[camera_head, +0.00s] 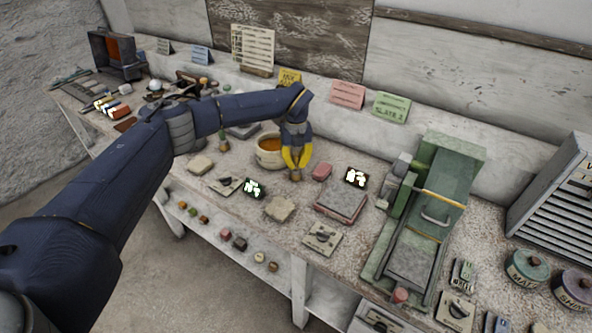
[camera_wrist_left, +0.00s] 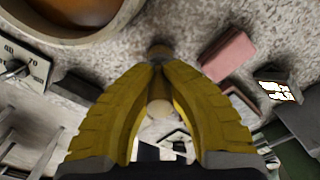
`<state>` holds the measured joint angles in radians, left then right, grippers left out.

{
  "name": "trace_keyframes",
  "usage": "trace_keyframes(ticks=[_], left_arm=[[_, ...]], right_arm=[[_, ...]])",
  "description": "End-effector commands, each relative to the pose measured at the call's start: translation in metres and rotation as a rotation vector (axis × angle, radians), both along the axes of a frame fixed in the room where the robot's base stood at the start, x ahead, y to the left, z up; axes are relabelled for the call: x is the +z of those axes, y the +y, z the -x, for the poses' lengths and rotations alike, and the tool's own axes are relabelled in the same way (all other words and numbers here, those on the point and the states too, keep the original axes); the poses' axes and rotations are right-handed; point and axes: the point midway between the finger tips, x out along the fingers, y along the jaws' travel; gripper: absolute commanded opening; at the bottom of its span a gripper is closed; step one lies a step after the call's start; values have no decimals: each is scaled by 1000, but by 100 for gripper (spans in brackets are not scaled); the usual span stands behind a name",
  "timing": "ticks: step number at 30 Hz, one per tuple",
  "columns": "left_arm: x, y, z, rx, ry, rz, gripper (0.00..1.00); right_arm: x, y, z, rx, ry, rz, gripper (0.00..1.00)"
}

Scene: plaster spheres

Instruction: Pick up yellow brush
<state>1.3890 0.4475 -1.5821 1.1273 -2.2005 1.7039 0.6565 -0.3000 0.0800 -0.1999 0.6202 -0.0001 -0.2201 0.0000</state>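My left gripper (camera_head: 296,168) has yellow fingers and points down at the table, just right of the bowl. The fingers are closed in around a slim tan and brown upright piece, which I take for the yellow brush (camera_head: 295,177). In the left wrist view the brush (camera_wrist_left: 160,108) shows its round tan end between the fingers of my left gripper (camera_wrist_left: 158,65), and a brown part sticks out past the fingertips. The fingers hide most of it, and its yellow colour is not clear. My right gripper is not in view.
A bowl (camera_head: 268,158) with orange-brown contents stands close left of the gripper. A pink block (camera_head: 321,171) lies close right. Cards line the wall.

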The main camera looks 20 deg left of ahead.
Motion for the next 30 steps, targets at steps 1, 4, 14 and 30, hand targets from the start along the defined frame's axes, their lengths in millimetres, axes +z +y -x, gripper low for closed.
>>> trace_keyframes(ticks=[1,4,14,30], left_arm=[[0,0,0,0,0,0,0],[1,0,0,0,0,1,0],[20,0,-1,0,-4,0,0],[135,0,-1,0,-4,0,0]], right_arm=[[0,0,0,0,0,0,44],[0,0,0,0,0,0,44],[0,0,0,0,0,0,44],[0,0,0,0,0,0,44]])
